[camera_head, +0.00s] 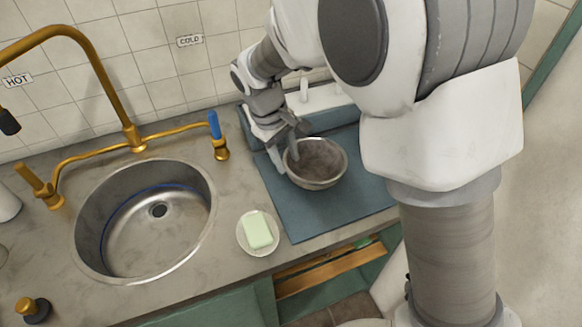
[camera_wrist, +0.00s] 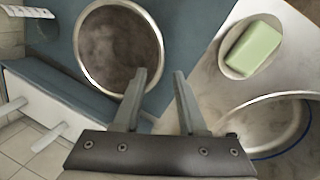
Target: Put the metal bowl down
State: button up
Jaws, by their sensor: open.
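The metal bowl (camera_head: 325,165) is grey and upright, and it appears to rest on the blue mat (camera_head: 290,210) right of the sink. It also shows in the wrist view (camera_wrist: 112,45), empty, at the upper left. My gripper (camera_head: 287,146) is at the bowl's left rim in the head view. In the wrist view my gripper (camera_wrist: 160,74) is open, with one finger overlapping the bowl's rim and the other outside it over the mat. I cannot tell whether a finger touches the rim. My arm hides part of the mat.
A round metal sink (camera_head: 145,220) with a brass faucet (camera_head: 132,135) is on the left. A green soap bar (camera_head: 258,230) lies on a white dish (camera_head: 243,240) between sink and mat. The tiled wall (camera_head: 150,60) is behind. The mat's front left part is clear.

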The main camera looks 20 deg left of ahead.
jog(key=v, duration=0.6)
jog(key=shift+r, duration=0.15)
jog(key=s+d+r+m+t+y, duration=0.1)
jog(key=s+d+r+m, duration=0.15)
jog(key=d+r, duration=0.45)
jog(key=s+d+r+m+y, duration=0.1)
jog(key=d+r+m, duration=0.2)
jog(key=d, duration=0.7)
jog(key=s+d+m+t, duration=0.3)
jog(key=s+d+m, duration=0.3)
jog(key=s+d, duration=0.6)
jog(key=shift+r, duration=0.45)
jog(key=shift+r+p, duration=0.65)
jog(key=shift+p, duration=0.25)
